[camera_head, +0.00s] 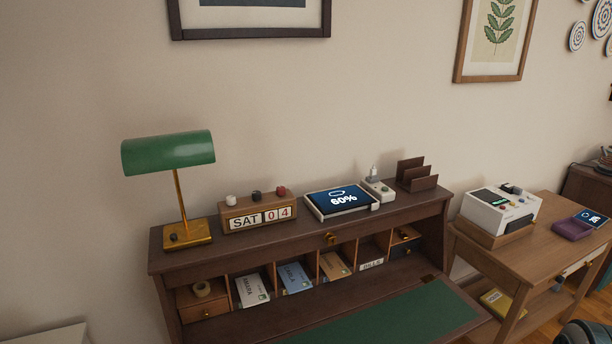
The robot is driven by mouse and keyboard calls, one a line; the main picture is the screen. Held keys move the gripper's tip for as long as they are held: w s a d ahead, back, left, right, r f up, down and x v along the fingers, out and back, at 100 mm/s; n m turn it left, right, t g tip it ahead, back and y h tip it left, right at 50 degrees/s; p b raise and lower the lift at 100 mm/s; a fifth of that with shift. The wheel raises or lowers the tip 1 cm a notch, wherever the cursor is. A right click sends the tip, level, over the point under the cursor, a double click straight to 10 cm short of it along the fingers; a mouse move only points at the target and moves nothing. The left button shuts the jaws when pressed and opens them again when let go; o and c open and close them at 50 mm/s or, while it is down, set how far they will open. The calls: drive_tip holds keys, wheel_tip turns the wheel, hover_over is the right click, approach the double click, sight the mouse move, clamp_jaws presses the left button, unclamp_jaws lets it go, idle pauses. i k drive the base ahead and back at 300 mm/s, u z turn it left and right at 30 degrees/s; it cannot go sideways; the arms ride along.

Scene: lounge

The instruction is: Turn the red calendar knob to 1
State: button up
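The wooden desk calendar (235,225) stands on top of the dark writing desk, right of the green lamp. Its windows read SAT, 0 and 4. Three knobs sit along its top: a white knob (231,199) on the left, a black knob (256,195) in the middle and the red knob (280,191) on the right, above the digit 4. Nothing touches the knobs. My gripper's fingers are not in view; a dark rounded part, which may be of my arm, shows at the bottom right corner.
A green banker's lamp (168,154) stands left of the calendar. A tablet (340,199) showing 60%, a small white device (378,190) and a brown letter rack (417,175) stand to its right. The desk (165,263) has pigeonholes below. A side table (548,242) holds a white machine (500,207).

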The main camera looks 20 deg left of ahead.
sight(280, 190)
drive_tip(key=u, duration=0.35)
drive_tip(key=i, duration=0.65)
drive_tip(key=u, duration=0.6)
